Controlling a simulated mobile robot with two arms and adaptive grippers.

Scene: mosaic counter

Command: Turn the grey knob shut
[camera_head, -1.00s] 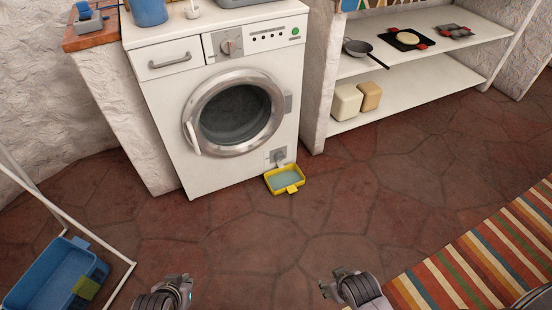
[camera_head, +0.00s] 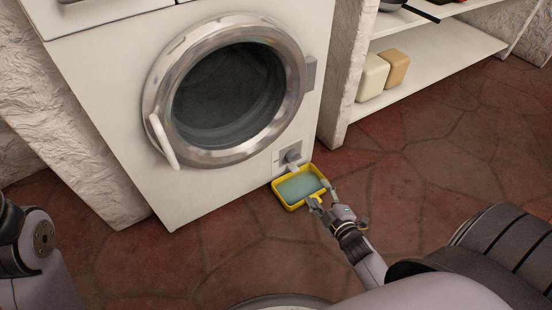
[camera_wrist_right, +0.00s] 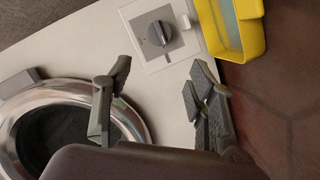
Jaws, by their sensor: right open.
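The grey knob (camera_head: 292,155) sits on a small square plate at the washing machine's lower right corner. In the right wrist view the knob (camera_wrist_right: 159,33) shows near the top with its grip bar upright in the picture. A small white spout (camera_wrist_right: 185,21) is beside it. My right gripper (camera_head: 323,197) is open and empty, over the near right side of the yellow tray in the head view. In the wrist view its fingers (camera_wrist_right: 160,78) are spread apart, with the knob beyond the gap between them. My left gripper is out of view; only part of my left arm shows.
The yellow tray (camera_head: 280,202), holding pale liquid, is on the floor below the knob. The washing machine (camera_head: 110,120) has its round door (camera_head: 160,140) closed. A white shelf (camera_head: 385,102) with two containers stands to the right. The stone floor around is mostly clear.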

